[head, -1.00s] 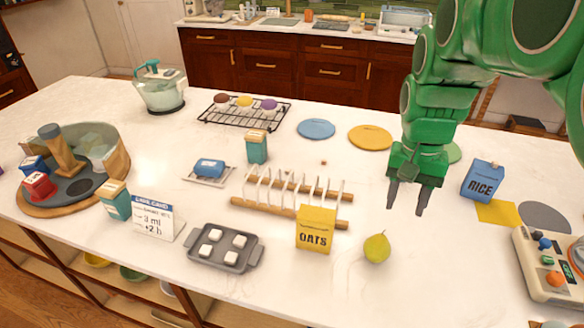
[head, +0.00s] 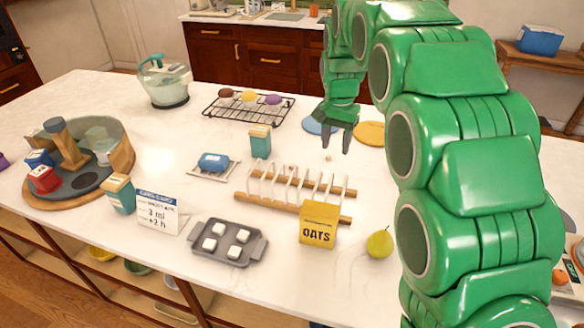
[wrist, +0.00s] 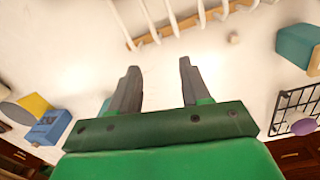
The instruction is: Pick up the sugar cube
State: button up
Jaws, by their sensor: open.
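My gripper (head: 335,149) is open and empty above the counter, close to the cube in the head view. In the wrist view its two dark fingers (wrist: 159,65) stand apart with bare counter between them, and the cube is not between them. Several larger white cubes sit on a grey tray (head: 229,255) at the front.
The dish rack (head: 290,205) stands in front of the cube, and a teal canister (head: 260,142) to its left. A black wire rack (head: 250,108) lies behind. An oats box (head: 319,222) and a pear (head: 380,243) are at the front. Counter around the cube is clear.

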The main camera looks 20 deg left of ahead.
send_near(291, 166)
jog(key=shift+w+d+f, duration=0.1)
jog(key=shift+d+f, duration=0.2)
jog(key=shift+d, duration=0.15)
jog(key=shift+a+f, duration=0.15)
jog(key=shift+f, duration=1.8)
jog(key=shift+a+f, duration=0.15)
jog(key=shift+f, duration=1.8)
jog(key=shift+s, duration=0.25)
grip_shut()
